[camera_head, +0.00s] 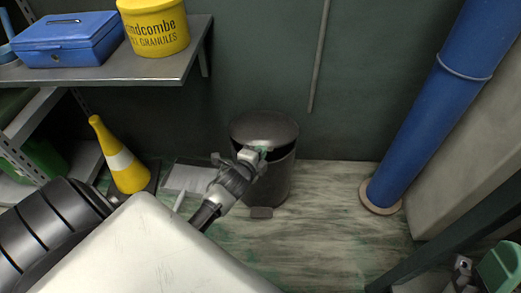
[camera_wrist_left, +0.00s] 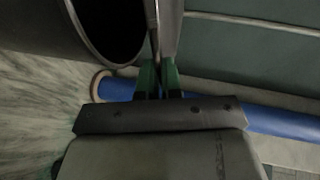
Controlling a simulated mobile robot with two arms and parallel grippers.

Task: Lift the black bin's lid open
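The black bin (camera_head: 275,187) stands on the floor against the dark green wall. Its domed grey-black lid (camera_head: 263,127) is on top, with a dark gap under its front edge. My left gripper (camera_head: 260,152) is at that front edge. In the left wrist view, the bin's dark round mouth (camera_wrist_left: 112,25) shows at the upper left, and the lid (camera_wrist_left: 171,28) stands apart from it, seen nearly edge-on. The green fingers of my left gripper (camera_wrist_left: 159,78) are close together with the lid's thin rim running in between them.
A yellow cone (camera_head: 122,160) stands to the left of the bin. A steel shelf (camera_head: 130,72) above it holds a blue box (camera_head: 68,42) and a yellow tub (camera_head: 154,27). A blue pipe (camera_head: 430,105) rises at the right. The floor between bin and pipe is clear.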

